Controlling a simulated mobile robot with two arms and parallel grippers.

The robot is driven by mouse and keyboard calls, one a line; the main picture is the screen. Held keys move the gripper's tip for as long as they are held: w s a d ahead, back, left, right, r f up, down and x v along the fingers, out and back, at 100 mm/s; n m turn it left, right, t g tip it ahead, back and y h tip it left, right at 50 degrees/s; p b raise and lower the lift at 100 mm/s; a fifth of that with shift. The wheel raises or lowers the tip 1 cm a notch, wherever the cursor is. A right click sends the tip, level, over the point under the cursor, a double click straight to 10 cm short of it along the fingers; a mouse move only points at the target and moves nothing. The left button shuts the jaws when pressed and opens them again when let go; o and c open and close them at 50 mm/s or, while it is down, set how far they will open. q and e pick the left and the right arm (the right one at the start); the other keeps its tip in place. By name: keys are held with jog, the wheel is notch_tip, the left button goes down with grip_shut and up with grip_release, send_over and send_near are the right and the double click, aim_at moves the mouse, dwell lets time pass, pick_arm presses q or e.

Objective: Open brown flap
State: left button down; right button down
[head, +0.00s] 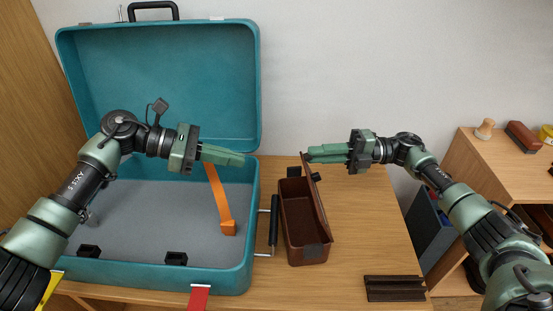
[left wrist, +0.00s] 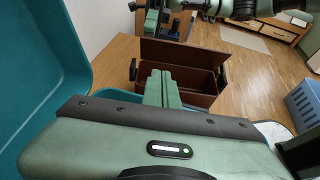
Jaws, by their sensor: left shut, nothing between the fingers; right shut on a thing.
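A brown box (head: 292,246) stands on the wooden table, right of the teal suitcase. Its brown flap (head: 316,205) is raised along the box's right side, and the inside shows. The box (left wrist: 207,99) and upright flap (left wrist: 190,54) also show in the left wrist view. My right gripper (head: 309,154) is shut on the flap's upper far corner. My left gripper (head: 243,158) is shut and empty, over the suitcase's right edge and left of the box. Its closed fingers (left wrist: 160,88) appear in front of the box in the left wrist view.
The open teal suitcase (head: 157,72) fills the left, with an orange strap (head: 218,199) inside and a black handle (head: 274,220) beside the box. A dark grooved block (head: 395,288) lies front right. The table between box and block is clear.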

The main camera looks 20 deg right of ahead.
pick_arm(q)
jog(key=d+r+x, duration=0.1)
jog(key=r+x, duration=0.1)
jog(key=x, duration=1)
jog(key=shift+s+d, duration=0.15)
jog(key=shift+d, duration=0.2)
jog(key=shift+r, duration=0.15)
jog(key=shift+s+d+r, duration=0.2)
jog(key=shift+d+r, duration=0.15)
jog(key=shift+d, duration=0.35)
pick_arm(e)
jog(key=c, duration=1.5)
grip_release()
jog(key=shift+a, duration=0.1)
jog(key=shift+f, duration=0.1)
